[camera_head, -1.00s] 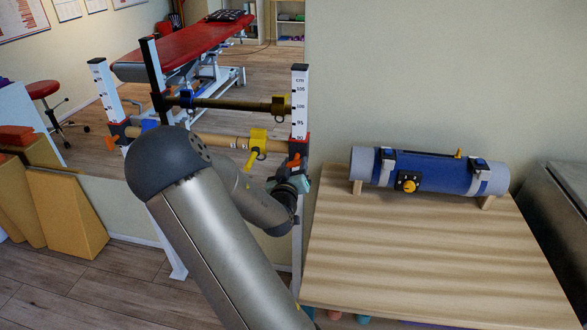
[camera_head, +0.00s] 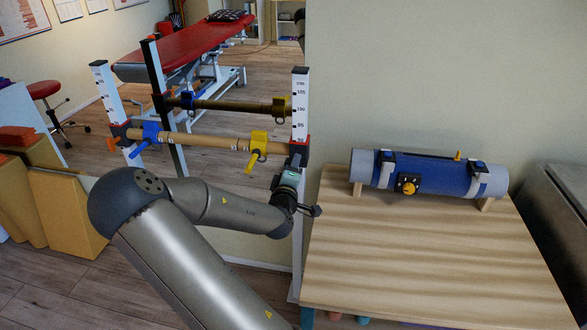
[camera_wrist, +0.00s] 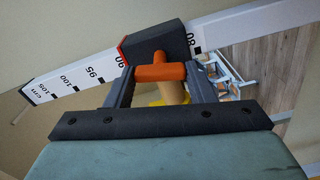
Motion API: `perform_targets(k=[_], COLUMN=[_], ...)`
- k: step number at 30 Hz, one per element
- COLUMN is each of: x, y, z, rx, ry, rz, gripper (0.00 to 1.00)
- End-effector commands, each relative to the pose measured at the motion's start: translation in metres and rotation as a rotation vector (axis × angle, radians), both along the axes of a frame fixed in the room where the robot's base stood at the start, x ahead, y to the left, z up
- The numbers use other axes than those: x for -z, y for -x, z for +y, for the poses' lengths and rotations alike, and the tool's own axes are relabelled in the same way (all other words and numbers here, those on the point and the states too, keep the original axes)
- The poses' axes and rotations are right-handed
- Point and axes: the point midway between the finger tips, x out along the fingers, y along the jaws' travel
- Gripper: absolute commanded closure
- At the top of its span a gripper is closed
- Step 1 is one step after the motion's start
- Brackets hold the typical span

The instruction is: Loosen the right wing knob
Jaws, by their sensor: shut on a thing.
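The right wing knob (camera_wrist: 160,73) is an orange T-shaped piece on the dark clamp block (camera_wrist: 160,43) at the white scale post, near the 90 mark. My gripper (camera_wrist: 161,76) is shut on the knob, one finger on each side of its crossbar. In the head view, my gripper (camera_head: 293,170) is at the right post (camera_head: 300,105), just below the right end of the wooden bar (camera_head: 200,141). The knob is hidden there behind my gripper. The left wing knob (camera_head: 113,142) is orange and shows at the left post.
Yellow (camera_head: 257,145) and blue (camera_head: 150,135) clamps with handles sit on the bar. A wooden table (camera_head: 410,250) with a blue roll (camera_head: 430,172) on it stands close to the right. A mirror is behind the frame.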

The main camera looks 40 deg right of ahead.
Motion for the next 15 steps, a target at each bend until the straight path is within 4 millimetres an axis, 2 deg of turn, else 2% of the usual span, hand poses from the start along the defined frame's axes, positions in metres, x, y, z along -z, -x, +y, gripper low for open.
perform_targets(k=[15], x=[0.001], y=[0.0008], z=[-0.0002], rx=[0.002], ry=[0.153], rz=[0.178], gripper=[0.74])
